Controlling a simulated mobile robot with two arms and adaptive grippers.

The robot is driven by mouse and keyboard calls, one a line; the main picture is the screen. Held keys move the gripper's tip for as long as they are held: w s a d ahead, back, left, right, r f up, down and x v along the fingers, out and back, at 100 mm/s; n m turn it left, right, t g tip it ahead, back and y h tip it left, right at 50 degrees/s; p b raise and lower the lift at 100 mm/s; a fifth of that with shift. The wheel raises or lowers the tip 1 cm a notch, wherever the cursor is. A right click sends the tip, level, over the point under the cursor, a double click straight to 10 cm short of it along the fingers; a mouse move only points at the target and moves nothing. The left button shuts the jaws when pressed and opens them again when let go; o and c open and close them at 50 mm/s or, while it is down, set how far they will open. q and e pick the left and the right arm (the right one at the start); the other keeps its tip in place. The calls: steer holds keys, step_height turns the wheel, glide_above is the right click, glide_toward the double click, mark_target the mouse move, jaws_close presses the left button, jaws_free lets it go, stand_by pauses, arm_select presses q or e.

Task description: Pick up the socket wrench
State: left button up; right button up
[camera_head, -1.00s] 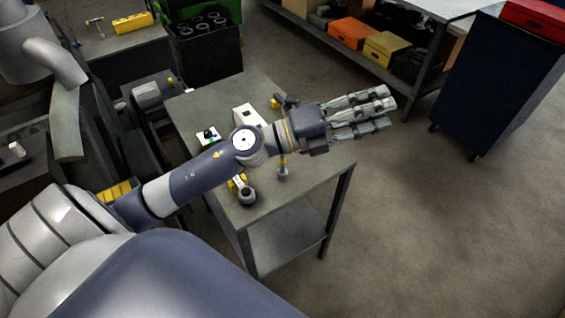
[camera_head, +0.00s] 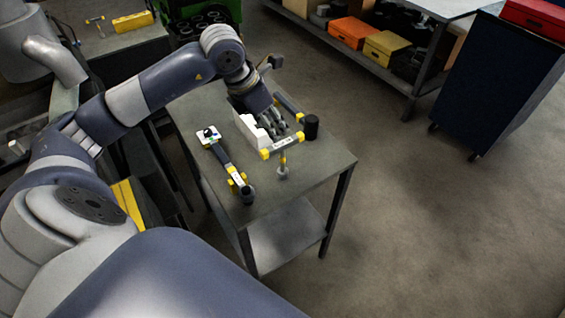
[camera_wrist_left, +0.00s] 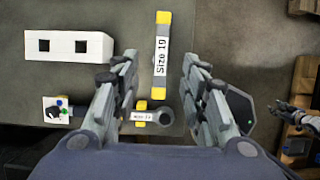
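A bar-shaped tool with yellow ends and a white "Size 19" label (camera_wrist_left: 161,57) shows in the left wrist view, between the two spread fingers of my left gripper (camera_wrist_left: 162,85). The fingers are apart from it on both sides. In the head view the labelled tool (camera_head: 283,145) is on or just above the grey table, beside the fingertips of my left gripper (camera_head: 274,127). A black cylinder (camera_head: 311,126) is at its right end; I cannot tell whether they are joined. A smaller "Size 13" tool (camera_wrist_left: 151,116) is lower in the wrist view.
The table (camera_head: 310,172) also holds a white block with two square holes (camera_wrist_left: 68,46), a small board with a knob (camera_head: 208,135) and a dark yellow-ended tool (camera_head: 288,105). A dark blue cabinet (camera_head: 495,85) stands right. Floor (camera_head: 430,220) is clear. A jointed hand-like part (camera_wrist_left: 292,117) is unclear.

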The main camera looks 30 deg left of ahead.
mark_target(283, 142)
arm_select(q)
steer(key=b+x, duration=0.1)
steer(key=x, duration=0.3)
steer(key=shift+w+d+f, duration=0.1)
steer(key=shift+f, duration=0.2)
steer(key=b+x, duration=0.2)
steer(key=x, duration=0.2)
steer(key=shift+f, duration=0.45)
steer(key=shift+w, duration=0.1)
steer(key=shift+r, duration=0.15)
jaws_close()
